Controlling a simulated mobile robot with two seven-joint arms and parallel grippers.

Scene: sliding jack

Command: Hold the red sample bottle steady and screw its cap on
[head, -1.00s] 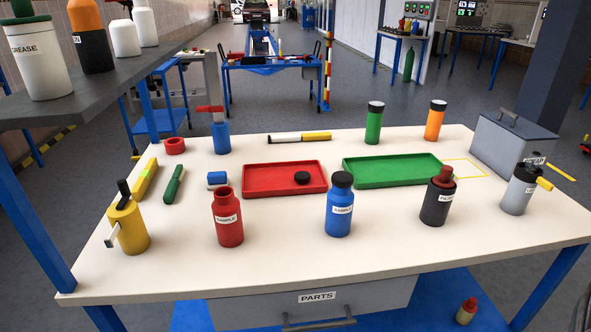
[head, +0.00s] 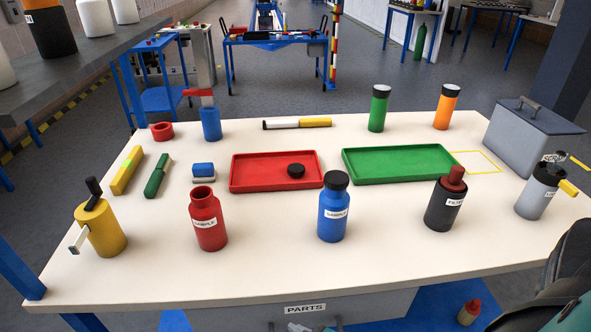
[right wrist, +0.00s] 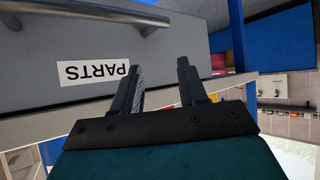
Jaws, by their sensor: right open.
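The red sample bottle (head: 208,222) stands upright on the table at front left, its mouth open and uncapped. A black cap (head: 296,170) lies in the red tray (head: 240,184), toward its right end. My right gripper (right wrist: 160,76) is open and empty in the right wrist view, in front of the grey PARTS drawer (right wrist: 50,35) below the tabletop. Part of my right arm shows at the lower right of the head view, well away from bottle and cap. My left gripper is not in view.
A blue sample bottle (head: 333,212) with a black cap stands right of the red one. A yellow can (head: 101,230) is on its left. A dark filter bottle (head: 445,203) and a grey bottle (head: 538,194) stand at right. The green tray (head: 398,165) is empty. The table's front strip is clear.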

